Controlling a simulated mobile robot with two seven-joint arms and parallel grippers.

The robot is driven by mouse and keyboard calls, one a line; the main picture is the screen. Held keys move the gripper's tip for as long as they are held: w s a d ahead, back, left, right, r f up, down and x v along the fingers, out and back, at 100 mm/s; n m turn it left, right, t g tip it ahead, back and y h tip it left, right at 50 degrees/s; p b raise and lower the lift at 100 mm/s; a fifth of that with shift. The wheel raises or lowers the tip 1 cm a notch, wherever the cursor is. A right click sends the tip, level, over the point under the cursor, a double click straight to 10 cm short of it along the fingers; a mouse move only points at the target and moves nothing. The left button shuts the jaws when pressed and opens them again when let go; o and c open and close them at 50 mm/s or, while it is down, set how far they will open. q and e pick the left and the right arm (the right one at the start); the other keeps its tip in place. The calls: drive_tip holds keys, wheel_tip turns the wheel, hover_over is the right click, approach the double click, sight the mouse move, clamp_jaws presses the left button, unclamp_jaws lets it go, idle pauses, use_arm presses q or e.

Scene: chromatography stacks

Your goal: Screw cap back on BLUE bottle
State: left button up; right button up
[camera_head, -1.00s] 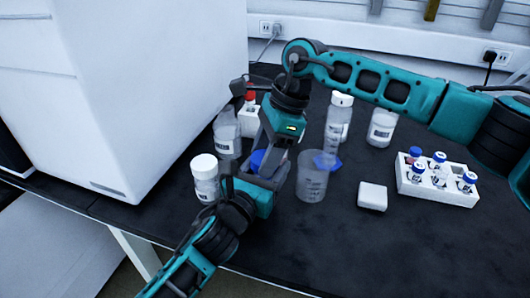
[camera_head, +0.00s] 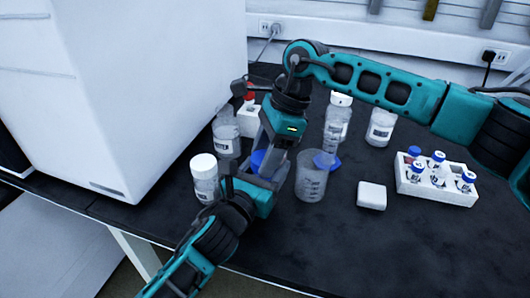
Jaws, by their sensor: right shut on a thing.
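A blue cap (camera_head: 258,162) shows between my two grippers, left of the clear beaker. My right gripper (camera_head: 268,168) reaches down from above and is shut at the blue cap. My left gripper (camera_head: 250,188) comes in from below at the same spot, close under the right one. Its fingers are partly hidden, so I cannot tell whether it is open or shut. The bottle body under the cap is hidden by the grippers, and I cannot see how the cap sits on it.
A clear beaker (camera_head: 311,184) stands close right of the grippers, a white-capped bottle (camera_head: 205,178) close left. More bottles (camera_head: 336,125) stand behind. A white box (camera_head: 371,196) and a vial rack (camera_head: 440,190) are at right. The front right table (camera_head: 400,255) is clear.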

drive_tip(key=shift+h, duration=0.3)
drive_tip(key=shift+s+d+f, duration=0.1)
drive_tip(key=shift+d+f, duration=0.1)
drive_tip(key=shift+f, duration=0.5)
drive_tip(key=shift+s+d+f, duration=0.1)
drive_tip(key=shift+d+f, duration=0.05)
drive_tip(key=shift+f, duration=0.55)
drive_tip(key=shift+s+d+f, duration=0.1)
drive_tip(key=shift+d+f, duration=0.1)
drive_tip(key=shift+f, duration=0.5)
drive_tip(key=shift+c, duration=0.6)
drive_tip(key=o, duration=1.3)
drive_tip(key=shift+w, duration=0.1)
drive_tip(key=shift+w+r, duration=0.15)
drive_tip(key=shift+r, duration=1.75)
drive_tip(key=shift+a+r+g, duration=0.15)
drive_tip(key=shift+r+g, duration=0.15)
drive_tip(key=shift+r, duration=0.1)
